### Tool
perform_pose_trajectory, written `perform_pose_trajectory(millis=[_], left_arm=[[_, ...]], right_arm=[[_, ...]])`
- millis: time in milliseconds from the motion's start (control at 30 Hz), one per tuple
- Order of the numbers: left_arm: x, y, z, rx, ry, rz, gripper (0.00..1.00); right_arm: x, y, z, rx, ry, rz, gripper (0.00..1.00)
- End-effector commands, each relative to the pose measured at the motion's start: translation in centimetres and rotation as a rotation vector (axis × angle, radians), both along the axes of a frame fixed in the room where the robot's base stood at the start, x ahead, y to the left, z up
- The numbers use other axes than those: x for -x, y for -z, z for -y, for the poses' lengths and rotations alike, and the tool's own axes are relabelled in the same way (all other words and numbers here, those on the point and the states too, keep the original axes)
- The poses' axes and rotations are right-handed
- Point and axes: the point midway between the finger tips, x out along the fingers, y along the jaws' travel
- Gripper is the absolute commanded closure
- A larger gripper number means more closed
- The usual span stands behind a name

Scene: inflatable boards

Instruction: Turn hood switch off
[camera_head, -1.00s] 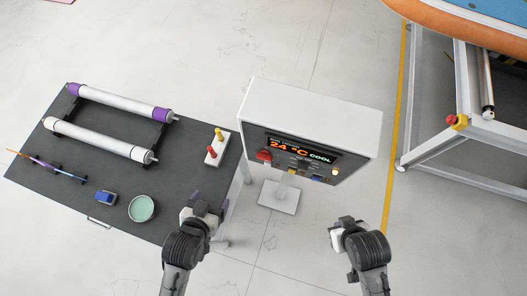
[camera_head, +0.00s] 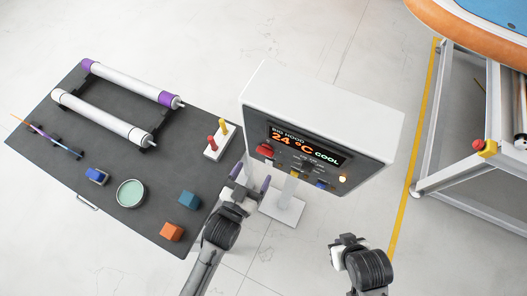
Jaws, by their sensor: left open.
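The hood control box (camera_head: 318,138) is a white box on a post with a dark front panel. Its display (camera_head: 303,145) reads "BIG HOOD 24 °C COOL". A red switch (camera_head: 265,150) sits at the panel's left, with a yellow control (camera_head: 295,174) and a blue one (camera_head: 320,185) lower down and a lit amber lamp (camera_head: 342,179) at the right. My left gripper (camera_head: 250,181) is open and empty, below and slightly left of the red switch, apart from the panel in this view. My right gripper (camera_head: 342,243) is below the box; its jaws are unclear.
A dark table (camera_head: 105,190) at the left holds white rollers (camera_head: 105,118), a green bowl (camera_head: 131,193), a blue block (camera_head: 189,201), an orange block (camera_head: 172,231) and a stand with red and yellow handles (camera_head: 217,144). A metal frame (camera_head: 470,170) stands right. Floor between is clear.

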Motion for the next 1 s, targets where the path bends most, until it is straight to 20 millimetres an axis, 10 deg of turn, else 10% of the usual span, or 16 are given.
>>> perform_pose_trajectory(millis=[400,1000], left_arm=[[-5.4,0.0,2.7,-0.001,-0.001,-0.002,0.19],[-6.5,0.0,3.2,-0.001,-0.001,-0.002,0.25]], right_arm=[[0.0,-0.4,0.4,0.015,-0.009,0.0,1.0],[0.0,-0.4,0.2,0.005,-0.002,0.0,1.0]])
